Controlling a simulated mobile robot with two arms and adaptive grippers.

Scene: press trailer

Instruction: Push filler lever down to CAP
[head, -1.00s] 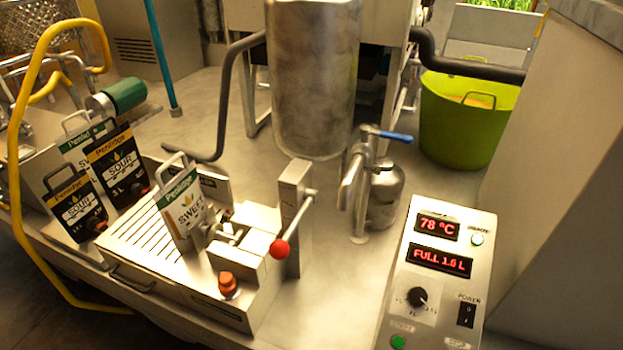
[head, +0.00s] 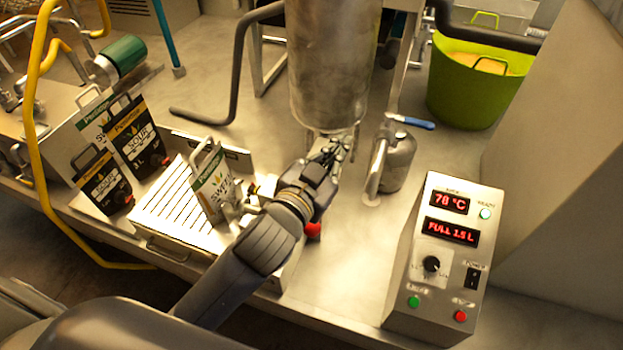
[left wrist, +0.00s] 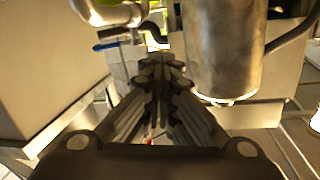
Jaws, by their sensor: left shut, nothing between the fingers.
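The filler lever's red ball knob (head: 313,230) shows just past my left forearm in the head view. The rest of the lever and most of the filler block are hidden behind my arm. A small red patch (left wrist: 150,141) shows between the finger links in the left wrist view; I cannot tell whether it is the knob. My left gripper (head: 345,150) is shut and empty, reaching up and beyond the knob, near the bottom of the metal tank. It also shows in the left wrist view (left wrist: 160,72). No CAP marking is readable. My right gripper is not in view.
The steel tank (head: 327,60) hangs close to the gripper. A small canister with a blue-handled tap (head: 418,123) stands to its right. The control box (head: 440,265) reads 78 °C and FULL. A green tub (head: 465,95) is behind.

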